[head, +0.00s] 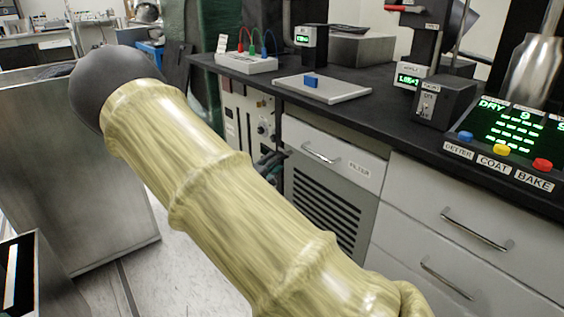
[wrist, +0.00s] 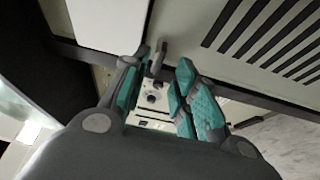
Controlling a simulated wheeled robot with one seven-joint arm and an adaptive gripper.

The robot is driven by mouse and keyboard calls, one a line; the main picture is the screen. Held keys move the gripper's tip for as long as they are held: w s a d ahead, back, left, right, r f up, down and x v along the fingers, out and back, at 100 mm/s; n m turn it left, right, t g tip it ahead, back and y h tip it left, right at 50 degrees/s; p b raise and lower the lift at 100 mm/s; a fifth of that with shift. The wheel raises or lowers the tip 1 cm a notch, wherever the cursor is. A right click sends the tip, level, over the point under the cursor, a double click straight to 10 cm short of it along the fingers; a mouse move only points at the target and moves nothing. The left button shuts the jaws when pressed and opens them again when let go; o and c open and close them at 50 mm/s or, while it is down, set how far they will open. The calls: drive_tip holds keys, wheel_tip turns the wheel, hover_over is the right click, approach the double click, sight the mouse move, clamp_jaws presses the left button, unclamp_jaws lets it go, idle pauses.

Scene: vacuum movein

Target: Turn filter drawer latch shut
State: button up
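The filter drawer (head: 335,170) is a grey-white front with a bar handle, a FILTER label and dark louvres. It looks closed in the head view, and its louvred front also shows in the wrist view (wrist: 205,30). A small grey lever, which looks like the latch (wrist: 157,60), stands at the drawer's edge in the wrist view. My gripper (wrist: 160,68) has its teal-padded fingers spread, with the lever between their tips, closer to the left finger. I cannot tell whether they touch. In the head view my gripper (head: 268,165) is partly hidden by my arm, and the latch cannot be made out.
A panel with knobs (head: 262,128) lies left of the drawer. Drawers with bar handles (head: 475,230) are on the right. The black counter (head: 375,118) above holds a grey plate (head: 322,88) and a control box (head: 445,103). A metal cabinet (head: 75,170) stands at left.

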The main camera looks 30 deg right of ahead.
sight(284, 153)
drive_tip(key=shift+b+x, duration=1.75)
drive_tip(key=shift+x, duration=1.4)
clamp_jaws()
